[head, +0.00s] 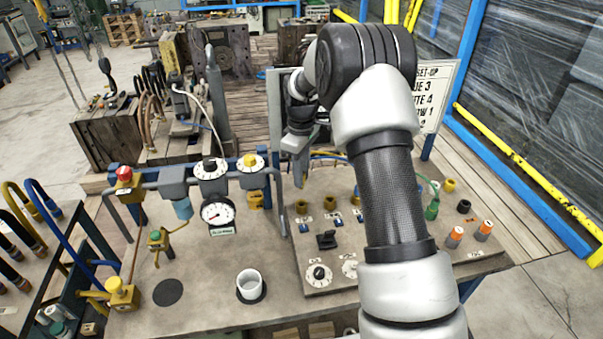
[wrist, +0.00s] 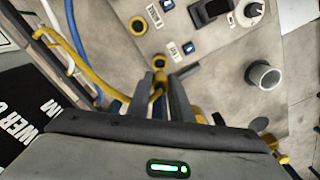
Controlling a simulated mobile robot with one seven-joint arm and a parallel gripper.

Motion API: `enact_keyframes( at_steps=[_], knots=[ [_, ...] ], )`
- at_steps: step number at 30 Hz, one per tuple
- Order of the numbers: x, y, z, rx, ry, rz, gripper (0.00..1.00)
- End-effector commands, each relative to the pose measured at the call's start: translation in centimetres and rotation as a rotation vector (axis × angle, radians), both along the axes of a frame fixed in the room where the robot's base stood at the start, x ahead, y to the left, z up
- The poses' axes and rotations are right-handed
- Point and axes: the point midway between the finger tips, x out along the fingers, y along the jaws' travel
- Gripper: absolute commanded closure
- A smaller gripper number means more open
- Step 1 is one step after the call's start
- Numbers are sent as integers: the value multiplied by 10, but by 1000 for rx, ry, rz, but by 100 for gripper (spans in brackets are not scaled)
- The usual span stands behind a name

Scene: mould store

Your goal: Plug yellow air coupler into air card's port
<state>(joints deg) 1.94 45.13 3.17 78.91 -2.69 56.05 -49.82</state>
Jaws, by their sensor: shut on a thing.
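My gripper (head: 301,172) is above the left part of the grey port panel (head: 290,262), which I take for the air card. In the wrist view its fingers (wrist: 164,98) are closed around the yellow air coupler (wrist: 157,95), mostly hidden between them. A yellow hose (wrist: 82,60) runs in from the left to the fingers. Brass-ringed ports (head: 302,207) stand in a row on the panel; in the wrist view, one dark-holed port (wrist: 158,62) shows just beyond the fingertips and another port (wrist: 138,26) farther up. I cannot tell whether the coupler touches a port.
A black switch (head: 327,241) and a dial (head: 319,275) sit in front of the ports. A green coupler (head: 432,211) and orange-topped pieces (head: 484,230) are at the right. A gauge manifold (head: 218,213) and white cup (head: 249,282) stand left. A set-up sign (head: 437,92) is behind.

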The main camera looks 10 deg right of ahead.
Motion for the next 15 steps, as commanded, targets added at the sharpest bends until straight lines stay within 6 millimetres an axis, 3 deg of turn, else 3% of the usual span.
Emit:
enact_keyframes(
  at_steps=[15],
  knots=[
    [0,0,-47,0,0,-2,100]
  ],
)
